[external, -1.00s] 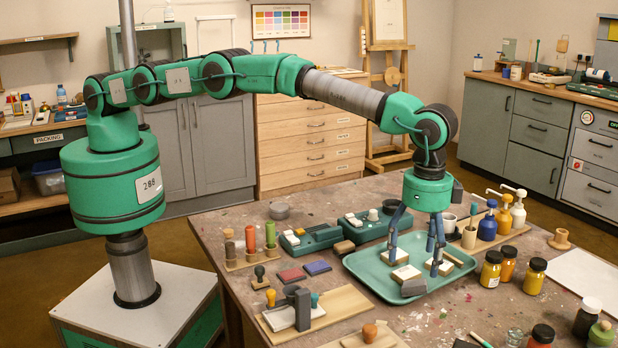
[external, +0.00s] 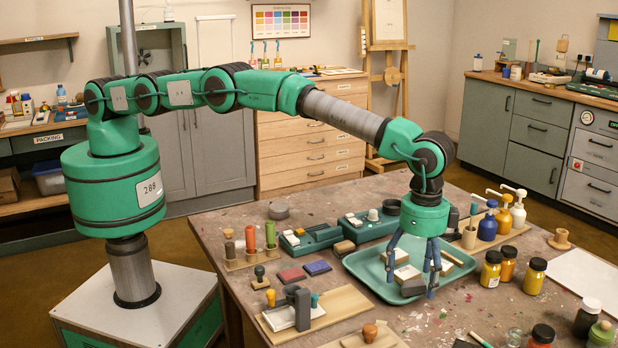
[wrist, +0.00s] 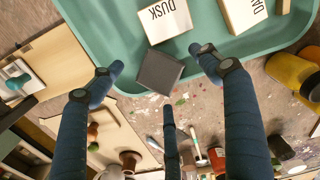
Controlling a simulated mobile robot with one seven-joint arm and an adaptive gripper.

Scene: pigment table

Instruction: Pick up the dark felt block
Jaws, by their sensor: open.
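The dark felt block (external: 411,289) lies at the near edge of the teal tray (external: 372,283). The dark block also shows in the wrist view (wrist: 158,71), beside a pale block labelled DUSK (wrist: 166,18); I cannot tell if they touch. My gripper (external: 411,279) is low over the near part of the tray, fingers pointing down and spread around the dark block. In the wrist view my open fingers (wrist: 158,76) stand left and right of the block, with a third finger below it. I see no finger closed on it.
More pale blocks (wrist: 242,12) lie on the tray. Yellow paint jars (external: 491,268) stand right of it. Pump bottles (external: 488,222) stand behind on the right. A wooden board (external: 345,303) with stamps and an upright grey block lies to the left.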

